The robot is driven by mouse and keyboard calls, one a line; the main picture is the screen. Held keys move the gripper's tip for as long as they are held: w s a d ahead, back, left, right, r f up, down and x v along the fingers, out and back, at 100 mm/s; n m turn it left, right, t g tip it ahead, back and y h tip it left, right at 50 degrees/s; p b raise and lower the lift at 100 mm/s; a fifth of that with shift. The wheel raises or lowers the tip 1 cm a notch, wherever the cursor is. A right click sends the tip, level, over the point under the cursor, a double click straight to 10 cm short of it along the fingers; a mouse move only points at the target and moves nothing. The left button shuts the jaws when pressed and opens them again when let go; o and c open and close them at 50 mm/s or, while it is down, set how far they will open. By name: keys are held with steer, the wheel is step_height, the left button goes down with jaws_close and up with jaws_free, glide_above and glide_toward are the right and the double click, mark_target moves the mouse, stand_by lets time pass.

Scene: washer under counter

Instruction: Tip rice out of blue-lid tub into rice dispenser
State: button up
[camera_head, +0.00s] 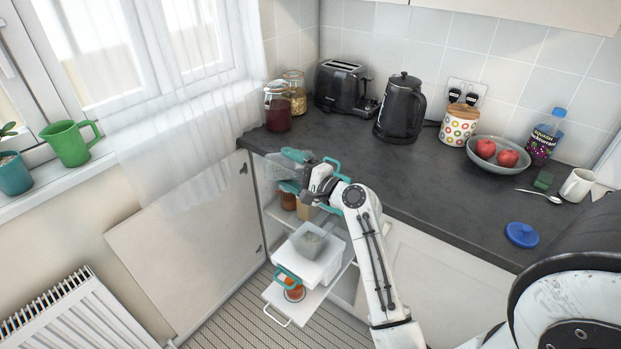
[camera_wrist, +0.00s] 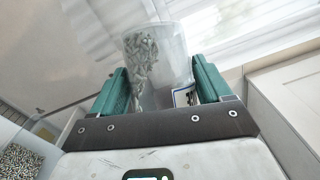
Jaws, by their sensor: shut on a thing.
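My gripper (camera_head: 300,172) is shut on a clear tub (camera_head: 272,166), held at the counter's front edge above the open cupboard. In the wrist view the tub (camera_wrist: 175,50) sits between my two green fingers (camera_wrist: 158,80). Greyish grains lie along its left side, and a label shows low on its right. It looks tilted in the head view, but the angle is hard to tell. A white box with a translucent top, apparently the rice dispenser (camera_head: 327,262), stands below on the pulled-out shelf. A blue lid (camera_head: 522,235) lies on the counter at right.
The cupboard door (camera_head: 185,245) stands open at left. An orange jar (camera_head: 294,292) is on the pulled-out shelf (camera_head: 300,310). The counter (camera_head: 420,175) holds a toaster (camera_head: 342,85), kettle (camera_head: 400,108), glass jars (camera_head: 278,106) and a fruit bowl (camera_head: 480,163). A radiator (camera_head: 75,315) is lower left.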

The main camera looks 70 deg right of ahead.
steer(key=shift+s+d+r+m+t+h+b, duration=0.25)
steer(key=shift+d+r+m+t+h+b, duration=0.1)
steer(key=shift+m, duration=0.4)
steer(key=shift+s+d+r+m+t+h+b, duration=0.25)
steer(key=shift+r+m+t, duration=0.1)
steer(key=shift+m, duration=0.4)
stand_by(2.1)
steer(key=n, duration=0.1)
steer(key=w+a+f+n+g+y+p, duration=0.1)
steer(key=n, duration=0.1)
steer(key=a+f+n+g+p, duration=0.1)
steer(key=shift+w+n, duration=0.3)
steer(key=shift+w+a+f+n+g, duration=0.1)
steer(key=shift+w+f+n+g, duration=0.05)
steer(key=shift+f+n+g, duration=0.3)
steer(key=shift+w+a+f+n+g, duration=0.15)
steer(key=shift+f+n, duration=0.1)
steer(key=shift+n, duration=0.3)
steer(key=shift+w+a+f+n+g+p, duration=0.35)
steer(key=shift+w+a+n+g+p, duration=0.25)
steer(key=shift+p, duration=0.55)
step_height(320, 180, down, 9)
steer(key=w+a+n+g+h+b, duration=0.2)
steer(key=n+g+h, duration=0.2)
steer(key=n, duration=0.5)
steer(key=shift+w+a+r+g, duration=0.2)
steer(key=shift+w+g, duration=0.05)
steer(key=shift+g, duration=0.95)
